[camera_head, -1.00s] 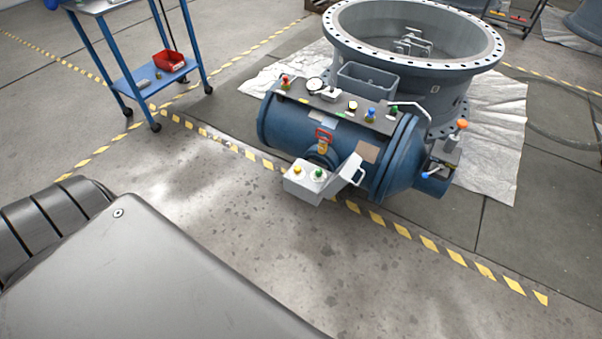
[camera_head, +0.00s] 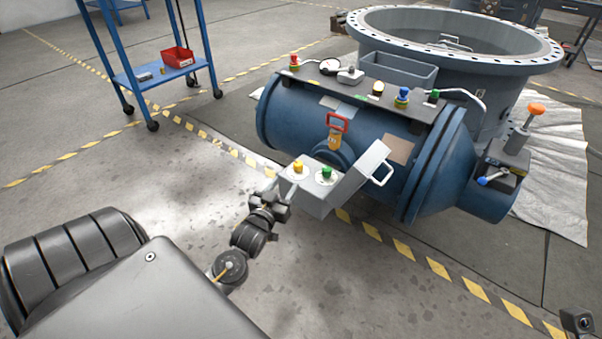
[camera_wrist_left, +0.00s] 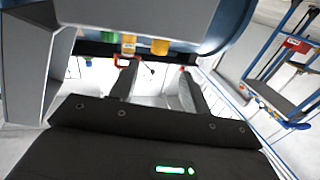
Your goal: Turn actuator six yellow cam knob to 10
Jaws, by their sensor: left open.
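The yellow knob (camera_head: 298,167) stands on the top face of a small grey control box (camera_head: 317,196), beside a green knob (camera_head: 326,173). The box's lid is swung open to the right. My left gripper (camera_head: 274,186) is beside the left edge of the box, just below and left of the yellow knob. In the left wrist view the fingers of my left gripper (camera_wrist_left: 158,78) are spread and empty, and the yellow knob (camera_wrist_left: 160,47) shows just beyond them. I cannot read the dial marks around the knob.
A grey flanged ring (camera_head: 450,50) stands behind. A blue cart (camera_head: 155,78) with a red bin (camera_head: 177,57) is at the upper left. The near floor is clear.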

